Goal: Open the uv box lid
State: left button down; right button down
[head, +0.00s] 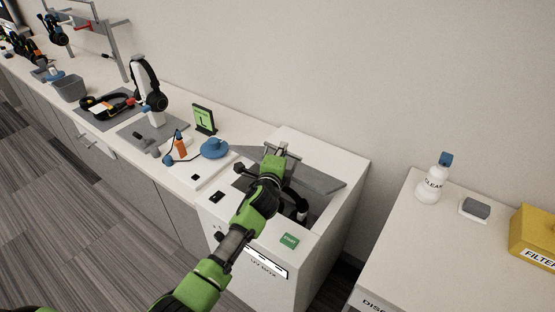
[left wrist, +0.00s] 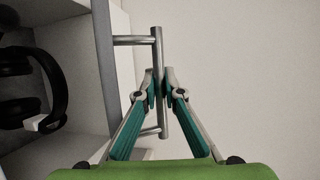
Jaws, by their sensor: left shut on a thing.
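The white UV box (head: 330,220) stands at the end of the counter, with printed text on its front. Its grey lid (head: 318,180) is raised at a tilt, and the dark inside shows below it. In the left wrist view the lid (left wrist: 104,50) is seen nearly edge-on, with a metal bar handle (left wrist: 157,45) on it. My left gripper (head: 273,160) is shut on this handle; its fingers (left wrist: 160,84) lie on both sides of the bar. A black headset (left wrist: 45,90) is inside the box, partly hidden by my arm in the head view. My right gripper is out of view.
A green start label (head: 289,240) is on the box's front top edge. Left of the box stand a blue round object (head: 214,148), a green sign (head: 204,119) and a headset on a stand (head: 152,95). A spray bottle (head: 433,182) and yellow filter box (head: 535,235) stand on the right counter.

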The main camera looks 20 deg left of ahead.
pick_arm(q)
jog(key=shift+w+d+r, duration=0.15)
jog(key=shift+w+r, duration=0.3)
jog(key=shift+r, duration=0.15)
jog(key=shift+w+r, duration=0.15)
jog(key=shift+r, duration=0.2)
jog(key=shift+d+r, duration=0.1)
jog(key=shift+r, duration=0.05)
jog(key=c, duration=2.1)
grip_release()
jog(key=shift+c, duration=0.2)
jog(key=shift+w+f, duration=0.15)
jog(key=shift+f, duration=0.25)
jog(key=s+r, duration=0.2)
jog(key=s, duration=1)
jog(key=shift+d, duration=0.35)
